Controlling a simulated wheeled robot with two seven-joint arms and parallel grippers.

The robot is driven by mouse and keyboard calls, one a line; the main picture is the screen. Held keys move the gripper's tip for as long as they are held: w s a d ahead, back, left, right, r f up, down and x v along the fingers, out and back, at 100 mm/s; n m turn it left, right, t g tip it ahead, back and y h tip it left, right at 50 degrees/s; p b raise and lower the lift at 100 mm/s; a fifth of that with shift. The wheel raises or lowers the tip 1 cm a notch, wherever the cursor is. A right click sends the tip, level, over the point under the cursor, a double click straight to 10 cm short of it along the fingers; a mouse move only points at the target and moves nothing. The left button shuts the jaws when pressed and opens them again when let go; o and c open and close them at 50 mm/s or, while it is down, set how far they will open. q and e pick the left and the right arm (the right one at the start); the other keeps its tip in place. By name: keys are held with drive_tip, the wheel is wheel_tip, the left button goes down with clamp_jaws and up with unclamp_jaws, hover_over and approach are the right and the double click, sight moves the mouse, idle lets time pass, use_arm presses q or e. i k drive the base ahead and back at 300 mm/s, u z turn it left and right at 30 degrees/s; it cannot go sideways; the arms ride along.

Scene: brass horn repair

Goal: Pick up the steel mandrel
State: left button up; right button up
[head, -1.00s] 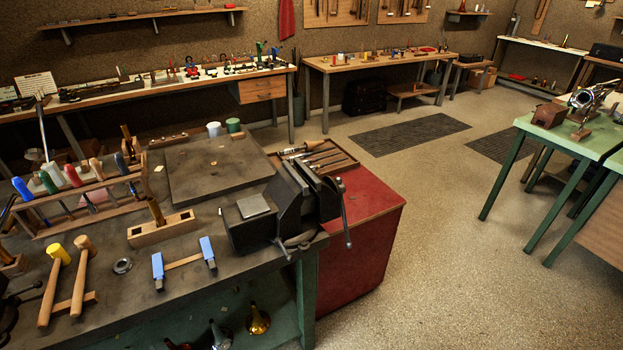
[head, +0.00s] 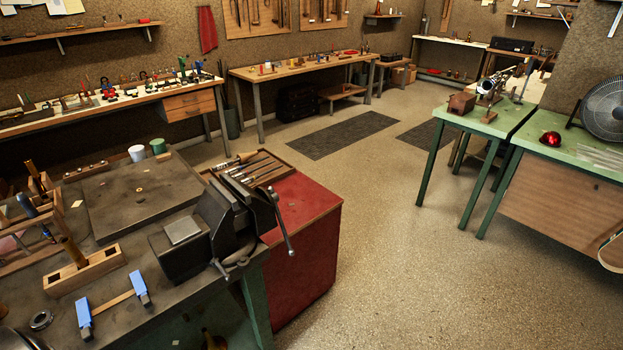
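I cannot pick out the steel mandrel for certain in the head view. Several slim tools with handles (head: 256,168) lie in a wooden tray on the red cabinet (head: 312,235). A silvery metal piece (head: 490,85) sits on the green table (head: 455,114) at the right, too small to identify. Neither of my grippers is in view.
The dark workbench (head: 175,270) with a black vise (head: 222,222) fills the lower left. A wooden holder (head: 85,275) and a blue-ended clamp (head: 138,288) lie on it. A fan (head: 605,108) stands on the right table. The floor (head: 400,270) between is clear.

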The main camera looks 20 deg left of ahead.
sight(248, 180)
drive_tip(key=z, duration=0.2)
drive_tip(key=i, duration=5.15)
drive_tip(key=u, duration=1.5)
drive_tip(key=i, duration=1.55)
drive_tip(key=u, duration=2.6)
